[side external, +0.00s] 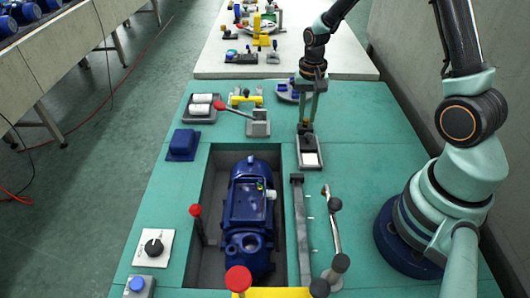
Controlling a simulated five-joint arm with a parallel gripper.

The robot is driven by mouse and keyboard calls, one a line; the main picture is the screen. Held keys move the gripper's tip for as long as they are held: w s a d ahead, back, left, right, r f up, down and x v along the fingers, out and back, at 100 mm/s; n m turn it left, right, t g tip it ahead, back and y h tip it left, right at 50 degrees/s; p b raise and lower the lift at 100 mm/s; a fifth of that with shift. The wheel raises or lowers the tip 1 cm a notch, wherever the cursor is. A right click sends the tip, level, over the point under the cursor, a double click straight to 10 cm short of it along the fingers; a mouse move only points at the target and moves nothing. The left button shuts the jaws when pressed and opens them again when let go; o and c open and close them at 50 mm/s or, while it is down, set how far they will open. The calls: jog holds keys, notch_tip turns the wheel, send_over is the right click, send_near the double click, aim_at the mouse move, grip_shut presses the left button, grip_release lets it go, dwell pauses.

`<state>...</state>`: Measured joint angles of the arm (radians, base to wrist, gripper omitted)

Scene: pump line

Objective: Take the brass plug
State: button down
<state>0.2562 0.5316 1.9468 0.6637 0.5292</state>
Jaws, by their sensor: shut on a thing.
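My gripper (307,122) points down at the end of my arm, right of the middle of the bench. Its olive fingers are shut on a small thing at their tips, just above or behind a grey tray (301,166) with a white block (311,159). The held thing is too small and dark to tell whether it is the brass plug. A blue pump (247,205) lies in a recess in the green bench. A tiny yellowish fitting (261,186) shows on its top; I cannot tell whether it is brass.
A grey bar (300,230) and a metal lever (333,220) lie right of the recess. Red-knobbed levers (238,279) rise near the front.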

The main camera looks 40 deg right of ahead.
aim_at(306, 120)
jog(key=shift+r, duration=2.3)
